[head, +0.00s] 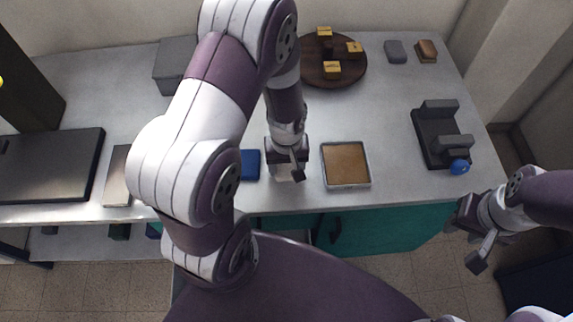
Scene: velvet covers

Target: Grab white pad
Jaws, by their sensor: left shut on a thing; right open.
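A small white pad (284,175) sits at the front part of the grey table, between a blue block and a square tray, mostly covered by my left gripper. My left gripper (289,171) points down over it and is shut on it. Whether the pad still touches the table cannot be told. My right gripper (466,245) is open and empty, out past the table's front right edge.
A blue block (250,164) lies just left of the pad, and a tan-filled tray (345,165) just right. A round wooden board (350,75) with yellow blocks stands behind. A black holder (436,135) with a blue ball is at right. The table's right middle is clear.

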